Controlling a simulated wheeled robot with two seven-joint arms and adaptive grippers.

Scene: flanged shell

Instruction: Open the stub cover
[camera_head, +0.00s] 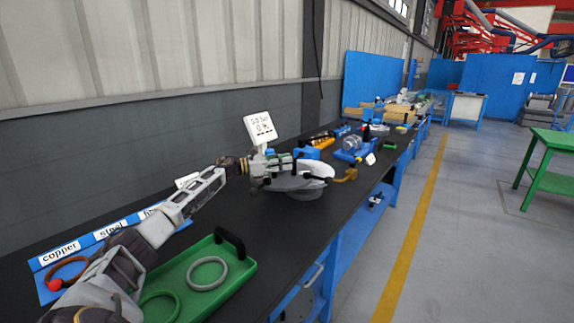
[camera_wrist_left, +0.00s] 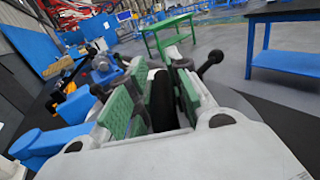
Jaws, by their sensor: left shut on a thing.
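The flanged shell (camera_head: 308,183), a light grey round body with dark knobs at its rim, stands on the black bench top. My left gripper (camera_head: 268,170) reaches its left side and partly hides it. In the left wrist view, the green-padded fingers of my left gripper (camera_wrist_left: 160,92) are closed on a black handle (camera_wrist_left: 162,103). I take it for the stub cover's handle; the cover itself I cannot make out clearly. A black ball-ended lever (camera_wrist_left: 211,63) sticks out beyond the right finger. My right gripper is not in view.
A white sign (camera_head: 261,128) stands behind the shell. A green tray (camera_head: 238,276) with rings lies at the front, beside a blue labelled board (camera_head: 88,252). Blue and yellow items (camera_head: 352,150) crowd the bench farther back. The floor aisle right of the bench is clear.

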